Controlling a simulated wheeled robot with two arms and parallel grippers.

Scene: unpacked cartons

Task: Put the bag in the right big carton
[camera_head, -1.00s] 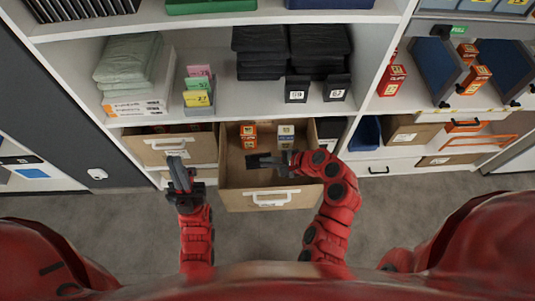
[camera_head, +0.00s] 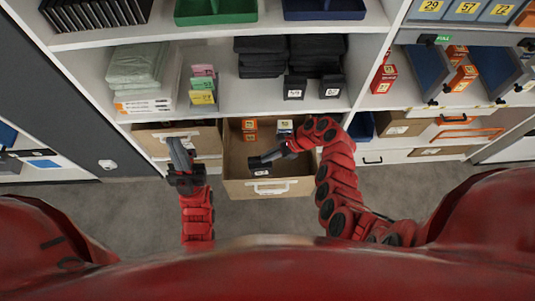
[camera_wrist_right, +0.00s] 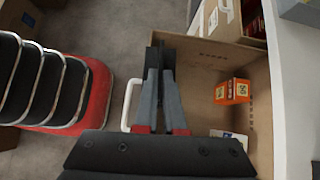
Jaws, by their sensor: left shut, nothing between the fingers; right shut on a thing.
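The bag (camera_head: 260,169) is small and black with a white label. My right gripper (camera_head: 268,159) is shut on it and holds it over the right big carton (camera_head: 292,187), toward the front. In the right wrist view the closed fingers (camera_wrist_right: 161,78) point away along the carton's front side, and the bag is mostly hidden by them. I cannot tell whether the bag touches the carton floor. The carton's wall also shows in the right wrist view (camera_wrist_right: 262,110). My left gripper (camera_head: 181,152) is shut and empty in front of the left carton (camera_head: 150,140).
A blue bin (camera_head: 362,127) stands right of the cartons.

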